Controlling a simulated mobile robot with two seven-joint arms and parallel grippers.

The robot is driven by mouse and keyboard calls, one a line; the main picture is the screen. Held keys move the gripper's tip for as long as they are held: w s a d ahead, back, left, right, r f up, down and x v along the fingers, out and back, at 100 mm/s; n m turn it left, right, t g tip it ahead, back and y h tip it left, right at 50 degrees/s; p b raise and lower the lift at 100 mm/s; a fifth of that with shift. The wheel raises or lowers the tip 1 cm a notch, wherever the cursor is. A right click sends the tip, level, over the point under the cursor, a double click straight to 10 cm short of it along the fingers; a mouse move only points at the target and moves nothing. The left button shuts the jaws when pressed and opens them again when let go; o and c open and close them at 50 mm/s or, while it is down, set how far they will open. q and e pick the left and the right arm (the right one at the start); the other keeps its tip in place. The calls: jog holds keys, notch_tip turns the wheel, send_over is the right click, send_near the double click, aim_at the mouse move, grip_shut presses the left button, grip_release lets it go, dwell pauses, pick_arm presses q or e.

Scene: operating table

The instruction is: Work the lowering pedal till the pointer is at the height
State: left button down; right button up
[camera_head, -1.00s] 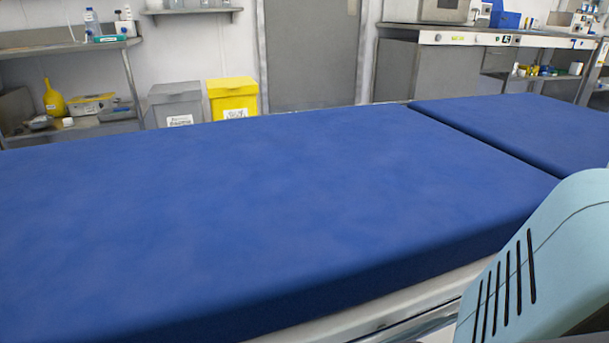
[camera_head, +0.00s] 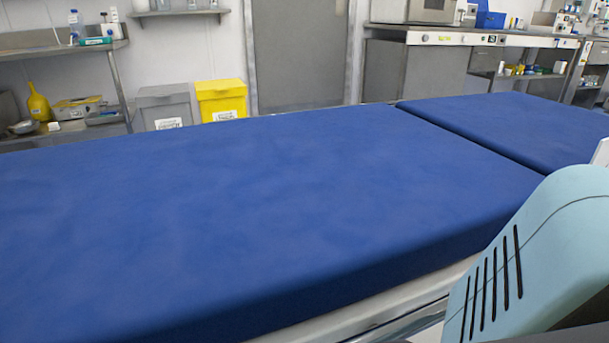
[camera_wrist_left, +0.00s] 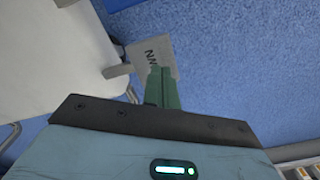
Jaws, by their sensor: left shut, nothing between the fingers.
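The operating table's blue top (camera_head: 230,210) fills the middle of the head view. In the left wrist view, a grey plate (camera_wrist_left: 157,52) with dark letters, perhaps the end of a word, looks like a pedal. It lies beyond my left gripper (camera_wrist_left: 161,72), whose green fingers are shut and empty and hide part of it. I cannot tell whether the fingertips touch the plate. The pointer and height mark are not seen in either view. My right gripper is not in view.
A pale white body (camera_wrist_left: 55,70), probably the table's base, stands left of the plate in the wrist view. A grey bin (camera_head: 164,106) and a yellow bin (camera_head: 221,99) stand behind the table.

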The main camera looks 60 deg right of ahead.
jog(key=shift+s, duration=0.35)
